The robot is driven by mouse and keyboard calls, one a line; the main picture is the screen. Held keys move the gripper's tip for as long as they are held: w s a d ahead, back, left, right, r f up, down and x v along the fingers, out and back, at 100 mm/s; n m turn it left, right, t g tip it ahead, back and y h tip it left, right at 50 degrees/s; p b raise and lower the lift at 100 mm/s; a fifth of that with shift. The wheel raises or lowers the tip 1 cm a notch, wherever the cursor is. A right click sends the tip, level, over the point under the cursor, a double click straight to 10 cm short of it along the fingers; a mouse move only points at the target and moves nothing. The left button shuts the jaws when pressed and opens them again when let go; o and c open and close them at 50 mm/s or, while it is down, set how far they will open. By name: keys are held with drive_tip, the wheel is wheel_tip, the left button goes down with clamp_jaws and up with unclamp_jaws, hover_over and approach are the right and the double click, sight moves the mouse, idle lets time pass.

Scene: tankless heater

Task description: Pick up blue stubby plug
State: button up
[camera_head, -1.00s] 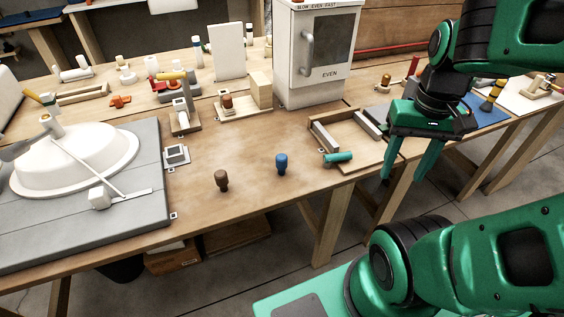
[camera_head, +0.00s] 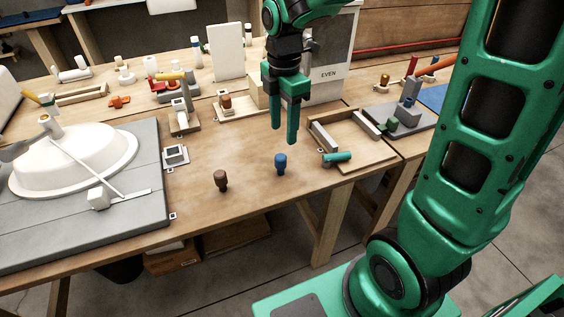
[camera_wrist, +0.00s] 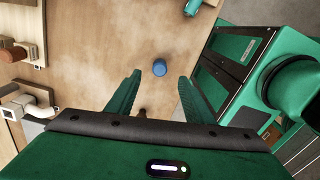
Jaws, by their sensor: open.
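The blue stubby plug (camera_head: 281,164) stands upright on the wooden table near its front edge. In the wrist view the blue plug (camera_wrist: 159,68) shows from above, beyond the fingertips and between their lines. My gripper (camera_head: 284,139) is open and empty. It points down above the table, and in the head view its fingertips appear just above the plug; the wrist view shows the plug apart from both fingers. In the wrist view my gripper (camera_wrist: 158,74) has its two green fingers spread.
A brown plug (camera_head: 221,180) stands left of the blue one. A teal cylinder (camera_head: 337,158) lies at a wooden tray (camera_head: 352,167) on the right. A grey board with a white dome (camera_head: 85,155) is at left. The white EVEN cabinet (camera_head: 325,88) stands behind my gripper.

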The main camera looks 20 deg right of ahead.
sight(281, 156)
wheel_tip(281, 156, down, 5)
drive_tip(key=shift+a+f, duration=0.1)
drive_tip(key=shift+s+a+f, duration=0.1)
drive_tip(key=shift+a+f, duration=0.05)
drive_tip(key=shift+f, duration=1.25)
drive_tip(key=shift+a+f, duration=0.1)
drive_tip(key=shift+f, duration=1.25)
clamp_jaws()
drive_tip(key=shift+r, duration=0.1)
